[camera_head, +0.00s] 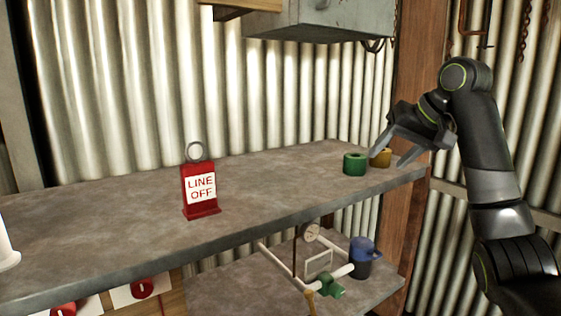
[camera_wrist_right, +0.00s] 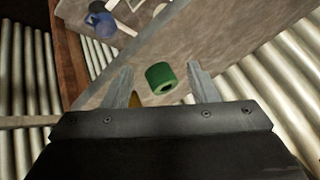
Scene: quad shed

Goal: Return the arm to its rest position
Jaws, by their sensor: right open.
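My right gripper (camera_head: 388,157) is open and empty above the right end of the grey shelf (camera_head: 290,190). It points down and to the left. In the right wrist view, its two fingers (camera_wrist_right: 162,85) stand apart, with a green ring-shaped piece (camera_wrist_right: 162,78) seen between them. In the head view, the green piece (camera_head: 355,163) stands on the shelf, left of the fingers and apart from them. A brown-yellow piece (camera_head: 381,157) stands beside it, partly hidden behind a finger. My left gripper is not in view.
A red "LINE OFF" tag stand (camera_head: 201,190) is upright on the shelf. A lower shelf (camera_head: 235,293) holds white pipes, a gauge (camera_head: 310,231), a green valve (camera_head: 331,285) and a blue-topped container (camera_head: 362,257). A grey box (camera_head: 320,20) hangs above. A wooden post (camera_head: 412,110) stands behind the gripper.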

